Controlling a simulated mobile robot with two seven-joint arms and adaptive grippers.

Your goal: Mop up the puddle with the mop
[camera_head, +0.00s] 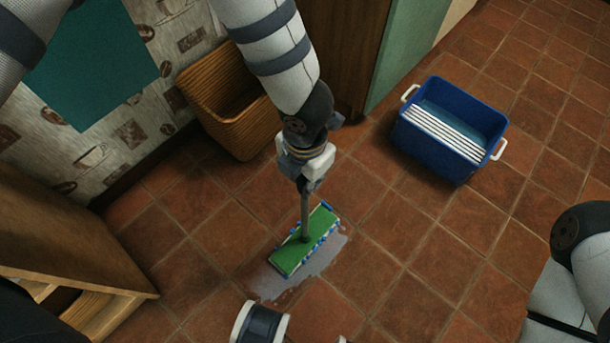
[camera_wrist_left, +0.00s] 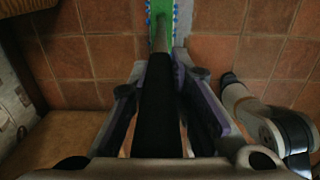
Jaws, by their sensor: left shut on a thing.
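The mop has a flat green head (camera_head: 293,254) with blue fringe and a thin grey handle (camera_head: 305,208). My left gripper (camera_head: 304,180) is shut on the mop handle above the head. The wrist view shows the handle running between my left fingers (camera_wrist_left: 163,95), with part of the green head at the top edge. The mop head rests on or just above the puddle (camera_head: 328,257), a shiny wet patch on the tiles. Wet floor shows along its right and lower sides; the part beneath the head is hidden.
A blue bucket (camera_head: 430,158) with white handles and a white slatted wringer stands at the right. A wicker basket (camera_head: 240,125) stands by the wall and a wooden cabinet (camera_head: 345,55). Wooden furniture (camera_head: 60,230) is at the left. Tiles between puddle and bucket are clear.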

